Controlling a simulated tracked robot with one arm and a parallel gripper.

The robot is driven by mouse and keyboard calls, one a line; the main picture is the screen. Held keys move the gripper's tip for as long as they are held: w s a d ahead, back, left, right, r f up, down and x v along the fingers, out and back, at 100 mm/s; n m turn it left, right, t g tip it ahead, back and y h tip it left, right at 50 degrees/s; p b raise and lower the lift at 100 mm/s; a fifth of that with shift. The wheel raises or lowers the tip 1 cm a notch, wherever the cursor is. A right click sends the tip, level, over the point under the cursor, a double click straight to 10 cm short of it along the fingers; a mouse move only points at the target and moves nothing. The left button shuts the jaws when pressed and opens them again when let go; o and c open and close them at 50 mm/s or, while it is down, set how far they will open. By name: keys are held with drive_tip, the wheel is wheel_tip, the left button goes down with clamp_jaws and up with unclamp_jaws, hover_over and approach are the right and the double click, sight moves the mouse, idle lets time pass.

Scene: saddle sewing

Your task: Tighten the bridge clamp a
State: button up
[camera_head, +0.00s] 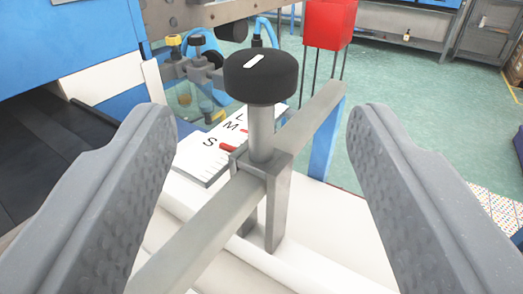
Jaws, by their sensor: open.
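The bridge clamp a, as I take it, stands in the middle of the view: a black round knob (260,77) with a white mark on top, on a grey metal post (261,133). The post goes into a grey block (270,183) that sits around a long metal bar (204,228). My gripper (266,125) is open, with one grey padded finger on each side of the knob. Neither finger touches the knob or the bar.
A white plate (203,164) marked S, M and L with red pointers lies behind the clamp. Further back are smaller knobs (197,40), blue hoses and a red box (329,24). A blue machine body (62,38) fills the left. Green floor (400,85) lies open to the right.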

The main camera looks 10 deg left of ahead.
drive_tip(key=s, duration=0.6)
drive_tip(key=shift+d, duration=0.3)
drive_tip(key=w+a+r+h, duration=0.2)
drive_tip(key=w+r+h, duration=0.1)
drive_tip(key=r, duration=0.6)
drive_tip(key=w+a+r+h, duration=0.2)
drive_tip(key=w+r, duration=0.1)
drive_tip(key=r, duration=0.5)
drive_tip(key=w+a+r+h, duration=0.3)
drive_tip(key=r, duration=0.6)
drive_tip(key=s+a+r+y, duration=0.2)
drive_tip(key=s+a+r, duration=0.2)
drive_tip(key=a, duration=0.4)
drive_tip(key=s+a+r+m+g+y, duration=0.1)
drive_tip(key=s+a+r, duration=0.3)
drive_tip(key=a, duration=0.5)
drive_tip(key=s+a+r+g+y, duration=0.1)
drive_tip(key=s+a+r+y, duration=0.1)
drive_tip(key=s+a+r, duration=0.3)
drive_tip(key=a+r, duration=0.1)
drive_tip(key=a, duration=0.2)
drive_tip(key=shift+a+r+y, duration=0.15)
drive_tip(key=shift+a+y, duration=0.15)
drive_tip(key=shift+y, duration=0.1)
